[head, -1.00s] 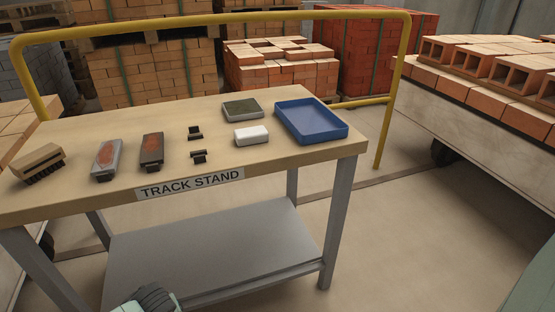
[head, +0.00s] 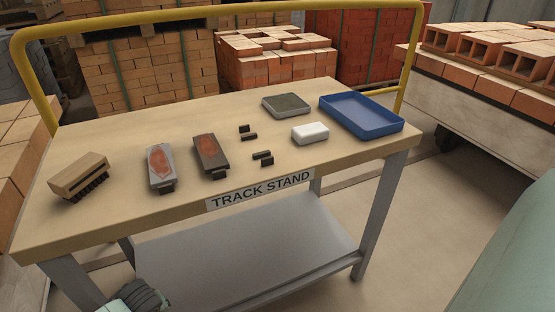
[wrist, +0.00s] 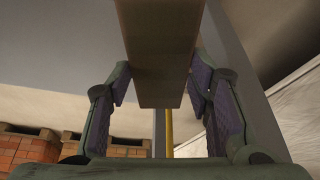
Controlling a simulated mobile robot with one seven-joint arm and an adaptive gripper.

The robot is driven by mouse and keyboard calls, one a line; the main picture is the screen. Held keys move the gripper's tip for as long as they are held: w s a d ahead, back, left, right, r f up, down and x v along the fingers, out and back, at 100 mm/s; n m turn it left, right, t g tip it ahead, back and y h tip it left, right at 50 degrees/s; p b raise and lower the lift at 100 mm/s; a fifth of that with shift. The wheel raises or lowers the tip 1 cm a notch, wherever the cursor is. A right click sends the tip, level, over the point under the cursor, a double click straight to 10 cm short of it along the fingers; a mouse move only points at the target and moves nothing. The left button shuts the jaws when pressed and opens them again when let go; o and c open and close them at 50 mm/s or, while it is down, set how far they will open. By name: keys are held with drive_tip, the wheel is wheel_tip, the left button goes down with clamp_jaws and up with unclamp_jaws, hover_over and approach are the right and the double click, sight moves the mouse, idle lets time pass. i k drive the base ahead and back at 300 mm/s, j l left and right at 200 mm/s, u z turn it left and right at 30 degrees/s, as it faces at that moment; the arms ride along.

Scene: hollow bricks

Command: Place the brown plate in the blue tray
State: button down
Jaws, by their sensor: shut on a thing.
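In the wrist view my gripper (wrist: 160,82) is shut on a flat brown slab, which looks like the brown plate (wrist: 158,50). The finger pads press its two long sides, and its far end runs out of the top of the picture. The blue tray (head: 364,129) lies empty at the right end of the table in the head view. My gripper and the held slab are not clearly visible there, so their distance from the tray cannot be told.
On the table (head: 115,140) lie a brush (head: 80,178), a grey rust-patched block (head: 161,167), a dark one (head: 211,156), small dark pieces (head: 262,157), a white block (head: 310,134) and a grey-topped slab (head: 286,105). A yellow rail (head: 200,16) stands behind.

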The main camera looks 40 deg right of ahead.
sight(352, 112)
drive_tip(key=i+j+z, duration=0.1)
drive_tip(key=z, duration=0.8)
